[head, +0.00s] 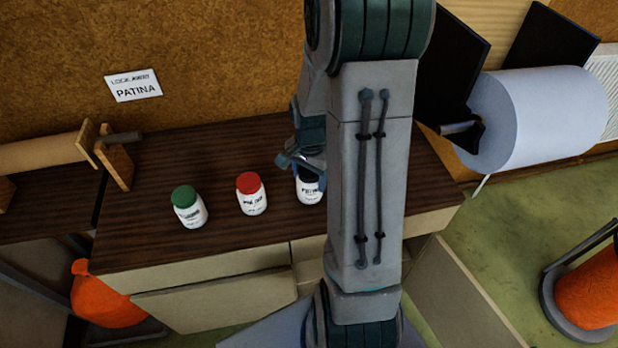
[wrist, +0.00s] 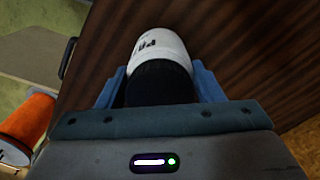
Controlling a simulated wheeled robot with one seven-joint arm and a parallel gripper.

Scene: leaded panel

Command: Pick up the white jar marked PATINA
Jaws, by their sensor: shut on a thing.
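The white jar with dark lettering (head: 309,194) stands at the right of a row of jars on the dark wood cabinet top, partly hidden by my arm. In the wrist view the jar (wrist: 161,45) shows a black lid and a partly readable label starting with "P". My gripper (wrist: 161,88) has its blue fingers on both sides of the jar at the lid end and is shut on it. In the head view my gripper (head: 302,164) is mostly behind my arm. I cannot tell whether the jar touches the cabinet top.
A red-lidded jar (head: 252,195) stands just left of it, and a green-lidded jar (head: 188,207) farther left. A PATINA sign (head: 133,86) hangs on the wall behind. A large paper roll (head: 540,115) is at the right. The cabinet top (head: 225,155) is clear behind the jars.

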